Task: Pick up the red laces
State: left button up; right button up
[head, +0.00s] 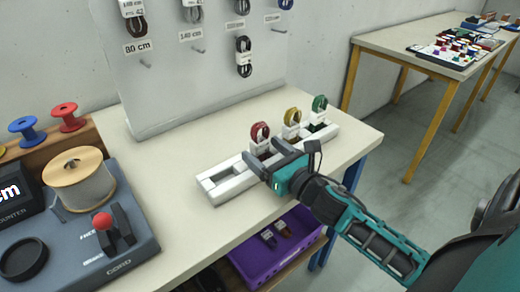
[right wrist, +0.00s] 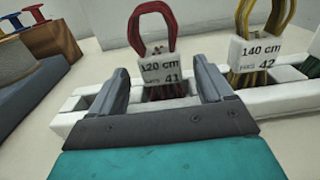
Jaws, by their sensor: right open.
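The red laces (head: 259,132) stand as a looped bundle in a slot of the white holder (head: 224,189) on the table. In the right wrist view the red laces (right wrist: 152,22) rise above a white tag reading 120 cm and 41. My right gripper (head: 262,162) is open at the front of the holder. In the right wrist view its two fingers (right wrist: 163,88) stand apart, with the tag and lower laces seen between and beyond them. I cannot tell if the fingers touch the tag. My left gripper is not in view.
Yellow laces (head: 292,118) and green laces (head: 319,104) stand to the right in the same holder. A cord counter with a spool (head: 78,165) is at left. A pegboard (head: 190,75) stands behind. A purple crate (head: 240,262) sits below the table edge.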

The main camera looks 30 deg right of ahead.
aim_at(263, 149)
jog(key=shift+w+a, duration=0.1)
jog(key=shift+w, duration=2.1)
jog(key=shift+c, duration=0.4)
jog(key=c, duration=0.9)
jog(key=shift+r, duration=0.1)
jog(key=shift+c, duration=0.2)
